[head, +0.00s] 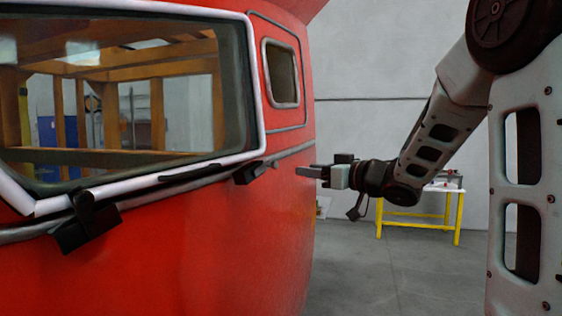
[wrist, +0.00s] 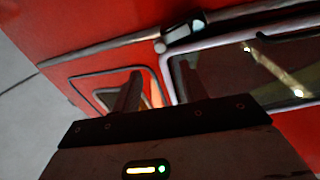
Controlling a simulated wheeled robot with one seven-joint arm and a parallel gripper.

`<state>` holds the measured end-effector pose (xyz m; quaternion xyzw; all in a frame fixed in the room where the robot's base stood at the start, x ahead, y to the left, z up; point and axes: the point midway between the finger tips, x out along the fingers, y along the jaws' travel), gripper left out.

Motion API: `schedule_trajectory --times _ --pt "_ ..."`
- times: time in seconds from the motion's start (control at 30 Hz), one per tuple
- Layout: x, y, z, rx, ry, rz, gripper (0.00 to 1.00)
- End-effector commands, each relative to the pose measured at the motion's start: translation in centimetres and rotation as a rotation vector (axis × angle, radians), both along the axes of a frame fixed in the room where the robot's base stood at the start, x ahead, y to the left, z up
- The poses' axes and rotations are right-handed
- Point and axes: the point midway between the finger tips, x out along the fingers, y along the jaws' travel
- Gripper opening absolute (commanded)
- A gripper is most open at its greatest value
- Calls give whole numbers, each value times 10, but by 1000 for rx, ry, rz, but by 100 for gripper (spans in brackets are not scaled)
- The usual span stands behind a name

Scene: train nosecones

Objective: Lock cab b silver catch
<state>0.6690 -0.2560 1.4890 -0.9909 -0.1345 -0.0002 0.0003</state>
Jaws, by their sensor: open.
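The red cab (head: 190,235) fills the left of the head view, and its red side also shows in the wrist view (wrist: 100,30). I cannot pick out a silver catch for certain in either view. My gripper (head: 308,171) is at the cab's right edge in the head view, pointing left toward it; I cannot tell how far apart they are. In the wrist view my open, empty gripper (wrist: 159,88) has its two fingers apart in front of the cab's windows.
A black box (head: 250,172) sits under the windscreen corner, and another black box with a wiper (head: 88,228) is farther left. A small side window (head: 281,73) is above my gripper. A yellow-legged table (head: 428,190) stands behind on open grey floor (head: 395,275).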

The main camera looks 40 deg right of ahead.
Motion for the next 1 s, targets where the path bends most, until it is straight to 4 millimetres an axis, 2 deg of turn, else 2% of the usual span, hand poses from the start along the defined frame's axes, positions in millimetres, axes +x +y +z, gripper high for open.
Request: schedule_trajectory --times 0.2,0.4,0.6,0.9,0.93,1.0 --pt "45 13 3 2 4 2 43" --pt "77 22 3 1 1 2 43" --pt "93 26 1 0 1 0 43" --pt "95 27 0 0 0 -1 43" --pt "95 26 0 0 0 -1 40" --pt "95 27 0 0 0 -1 21"
